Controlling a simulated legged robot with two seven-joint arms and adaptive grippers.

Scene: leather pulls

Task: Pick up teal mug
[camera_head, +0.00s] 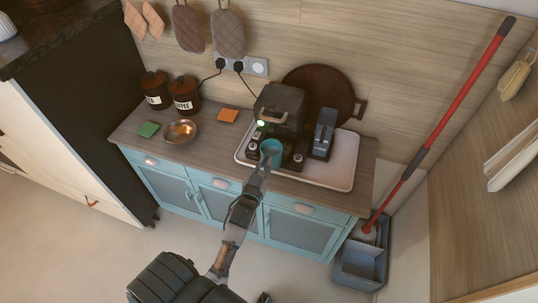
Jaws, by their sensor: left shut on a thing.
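The teal mug (271,147) is at the front of the coffee machine (277,112), above the white tray (344,164). My left gripper (266,161) reaches up from the bottom of the head view and is shut on the mug's near side. The gripper and arm hide the lower part of the mug, so I cannot tell whether it touches the machine below it. My right gripper is not in view.
A grey-blue grinder (323,133) stands right of the machine on the tray. A red-handled mop (440,120) leans at right.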

